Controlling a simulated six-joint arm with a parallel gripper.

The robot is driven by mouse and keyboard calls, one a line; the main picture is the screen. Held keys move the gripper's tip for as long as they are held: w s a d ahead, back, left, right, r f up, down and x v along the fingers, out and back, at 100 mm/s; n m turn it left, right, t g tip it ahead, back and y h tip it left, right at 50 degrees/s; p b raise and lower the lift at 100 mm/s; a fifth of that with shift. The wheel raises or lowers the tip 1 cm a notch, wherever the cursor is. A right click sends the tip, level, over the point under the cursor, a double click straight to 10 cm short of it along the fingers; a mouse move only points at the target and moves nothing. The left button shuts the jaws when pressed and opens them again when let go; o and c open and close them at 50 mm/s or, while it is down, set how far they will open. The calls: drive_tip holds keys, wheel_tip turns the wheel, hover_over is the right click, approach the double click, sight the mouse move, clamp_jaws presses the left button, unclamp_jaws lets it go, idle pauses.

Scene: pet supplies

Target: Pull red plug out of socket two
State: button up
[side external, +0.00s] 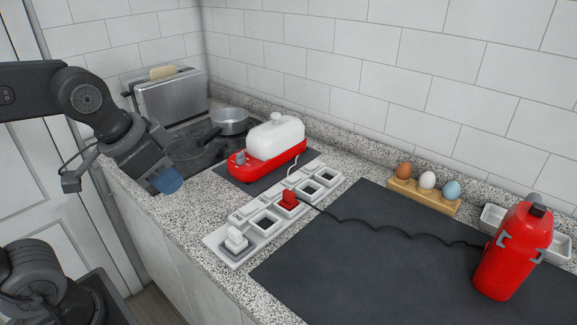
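The red plug (288,199) sits upright in a socket near the middle of the light grey power strip (231,256). A dark coiled cord runs from beside it to the right across the dark mat. Empty sockets show on both sides of it, and a white plug (236,239) stands in the strip's near left socket. The socket labels are too small to read. My gripper (167,181) is left of the strip, raised near the counter's left edge, well apart from the red plug. I see it from the side, and its finger gap is hidden.
A red appliance with a white top (275,139) stands just behind the strip. A pot (231,121) and toaster (170,97) are at the back left. An egg holder (423,195) and red bottle (511,252) are at the right. The dark mat (350,265) has free room.

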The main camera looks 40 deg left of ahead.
drive_tip(key=o, duration=0.4)
drive_tip(key=w+m, duration=0.2)
drive_tip(key=w, duration=0.2)
drive_tip(key=w+r+m+g, duration=0.1)
drive_tip(key=w+m, duration=0.2)
drive_tip(key=w, duration=0.1)
drive_tip(key=w+d+r+m+g, duration=0.1)
drive_tip(key=w+m, duration=0.1)
drive_tip(key=w, duration=0.2)
drive_tip(key=shift+w+r, duration=0.15)
drive_tip(key=shift+w, duration=0.05)
drive_tip(key=shift+c, duration=0.2)
drive_tip(key=m+g, duration=0.3)
drive_tip(key=m, duration=0.6)
hover_over(289, 191)
wheel_tip(289, 191, down, 7)
wheel_tip(289, 191, down, 13)
drive_tip(key=shift+f, duration=0.15)
clamp_jaws()
drive_tip(key=shift+r, duration=2.35)
drive_tip(key=shift+s, duration=0.1)
